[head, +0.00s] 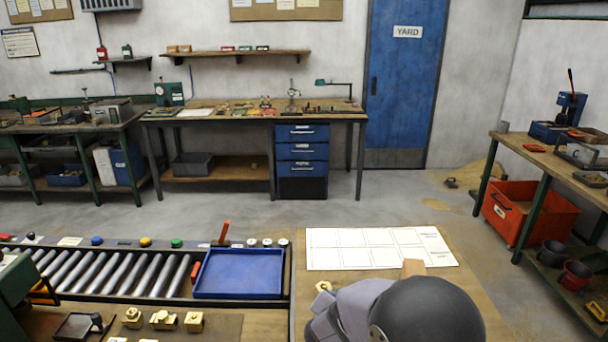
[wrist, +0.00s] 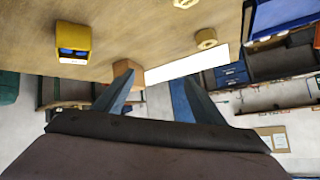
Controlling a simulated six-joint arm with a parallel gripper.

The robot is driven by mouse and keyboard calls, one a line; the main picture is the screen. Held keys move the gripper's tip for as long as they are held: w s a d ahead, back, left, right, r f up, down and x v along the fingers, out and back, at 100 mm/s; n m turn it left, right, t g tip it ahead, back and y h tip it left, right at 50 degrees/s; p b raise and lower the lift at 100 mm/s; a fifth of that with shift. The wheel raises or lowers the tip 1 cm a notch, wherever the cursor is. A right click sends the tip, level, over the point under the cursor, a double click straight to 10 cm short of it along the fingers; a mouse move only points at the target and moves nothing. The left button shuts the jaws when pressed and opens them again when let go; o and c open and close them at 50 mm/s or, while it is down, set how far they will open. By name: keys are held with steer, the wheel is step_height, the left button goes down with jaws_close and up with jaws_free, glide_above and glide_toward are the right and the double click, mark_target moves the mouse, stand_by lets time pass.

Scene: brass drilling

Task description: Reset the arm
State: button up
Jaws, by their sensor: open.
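My arm (head: 425,310) shows at the bottom right of the head view, low over the wooden table. Its fingers cannot be made out there. In the wrist view my gripper (wrist: 160,75) has two dark blue-grey fingers spread wide apart with nothing between them. The wrist view is turned over, with the tabletop (wrist: 150,20) at the top. A wooden block (wrist: 123,74) shows by the left finger, and it also shows just behind my arm in the head view (head: 413,268). I cannot tell how far the finger is from the block.
A white gridded sheet (head: 380,248) lies on the table. A blue tray (head: 239,273) sits left of it beside metal rollers (head: 110,272). Several brass pieces (head: 163,320) stand at the front left; another (head: 323,286) is near my arm. A yellow box (wrist: 73,42) shows in the wrist view.

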steer(key=s+a+r+n+g+y+p, duration=0.3)
steer(key=s+a+r+n+y+p, duration=0.25)
steer(key=s, duration=0.35)
steer(key=s+d+r+n+g+p, duration=0.1)
steer(key=s+d+g+p, duration=0.1)
steer(key=s, duration=0.7)
steer(key=s+d+r+n+g+p, duration=0.1)
steer(key=s+d+g, duration=0.3)
steer(key=s, duration=0.5)
steer(key=shift+d+n+g+h+p, duration=0.45)
steer(key=shift+d+n, duration=0.2)
steer(key=shift+d, duration=0.25)
